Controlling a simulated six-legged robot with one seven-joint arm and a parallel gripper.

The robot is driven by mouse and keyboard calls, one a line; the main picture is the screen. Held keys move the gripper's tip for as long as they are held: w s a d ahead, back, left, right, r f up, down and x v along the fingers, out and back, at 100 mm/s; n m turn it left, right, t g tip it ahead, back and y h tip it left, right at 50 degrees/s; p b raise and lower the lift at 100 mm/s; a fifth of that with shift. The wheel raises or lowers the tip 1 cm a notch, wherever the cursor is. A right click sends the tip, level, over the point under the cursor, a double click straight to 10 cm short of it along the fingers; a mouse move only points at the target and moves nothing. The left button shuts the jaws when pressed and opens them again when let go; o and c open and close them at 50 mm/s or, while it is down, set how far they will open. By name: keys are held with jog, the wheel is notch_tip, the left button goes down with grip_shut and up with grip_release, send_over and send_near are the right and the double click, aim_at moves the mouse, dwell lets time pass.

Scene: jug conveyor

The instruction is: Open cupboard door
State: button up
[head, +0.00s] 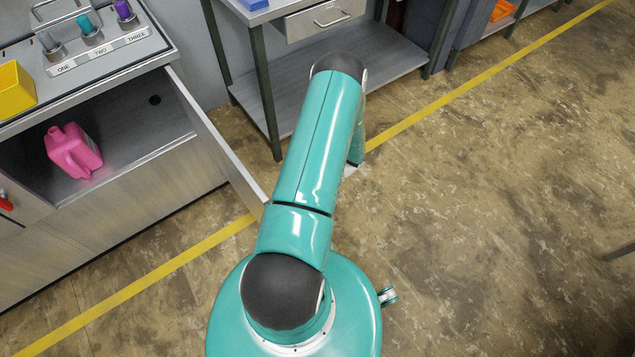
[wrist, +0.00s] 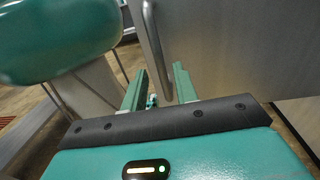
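The cupboard door (head: 215,135) is a grey panel, swung well out from the cupboard (head: 120,120) in the head view. In the wrist view the door panel (wrist: 225,50) fills the upper right, with a curved metal handle (wrist: 150,35) along its left part. My gripper (wrist: 160,70) is open, its two green fingers on either side of the handle's lower part, with gaps visible. I cannot tell whether either finger touches it. In the head view my gripper is hidden behind my arm.
A pink jug (head: 74,150) stands inside the open cupboard. On top are a yellow box (head: 15,88) and jugs-station holders marked ONE, TWO, THREE (head: 98,52). A metal workbench (head: 330,90) with a drawer stands behind my arm.

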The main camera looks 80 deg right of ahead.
jog(key=v, duration=0.8)
jog(key=shift+s+d, duration=0.15)
jog(key=shift+d, duration=0.1)
